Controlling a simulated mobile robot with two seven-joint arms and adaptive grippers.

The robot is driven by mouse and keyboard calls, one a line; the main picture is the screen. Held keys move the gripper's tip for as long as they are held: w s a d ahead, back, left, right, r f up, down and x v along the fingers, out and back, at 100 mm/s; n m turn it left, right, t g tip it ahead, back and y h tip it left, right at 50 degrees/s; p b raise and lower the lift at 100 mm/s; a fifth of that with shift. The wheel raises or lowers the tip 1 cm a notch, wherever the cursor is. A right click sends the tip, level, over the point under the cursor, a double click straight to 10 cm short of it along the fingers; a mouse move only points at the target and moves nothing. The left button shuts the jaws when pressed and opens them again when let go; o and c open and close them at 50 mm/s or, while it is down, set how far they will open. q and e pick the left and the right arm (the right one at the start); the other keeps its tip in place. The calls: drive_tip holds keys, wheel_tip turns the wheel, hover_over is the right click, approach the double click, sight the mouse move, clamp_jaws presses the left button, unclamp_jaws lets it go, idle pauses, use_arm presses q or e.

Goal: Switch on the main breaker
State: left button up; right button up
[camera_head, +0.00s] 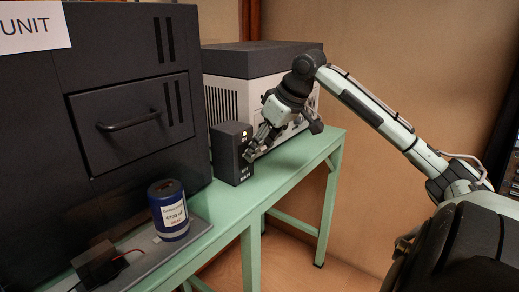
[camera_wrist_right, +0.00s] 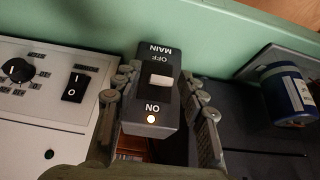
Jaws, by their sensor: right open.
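The main breaker is a small black box (camera_head: 228,160) standing on the green bench. In the right wrist view, the breaker face (camera_wrist_right: 170,62) carries upside-down OFF, MAIN and ON labels. My right gripper (camera_head: 259,145) is at the breaker's right side in the head view. In the wrist view, its open fingers (camera_wrist_right: 160,88) lie on either side of the breaker face; I cannot tell whether they touch it. My left gripper is not in view.
A large black cabinet (camera_head: 125,135) with a drawer handle stands left of the breaker. A grey-and-white unit (camera_head: 235,62) with a dial (camera_wrist_right: 17,70) and rocker switch (camera_wrist_right: 76,86) stands behind. A blue capacitor can (camera_head: 168,212) stands nearer. The bench's right end (camera_head: 318,150) is clear.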

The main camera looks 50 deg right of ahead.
drive_tip(key=v, duration=1.1)
drive_tip(key=shift+r, duration=0.2)
drive_tip(key=shift+s+a, duration=0.1)
drive_tip(key=shift+s, duration=0.1)
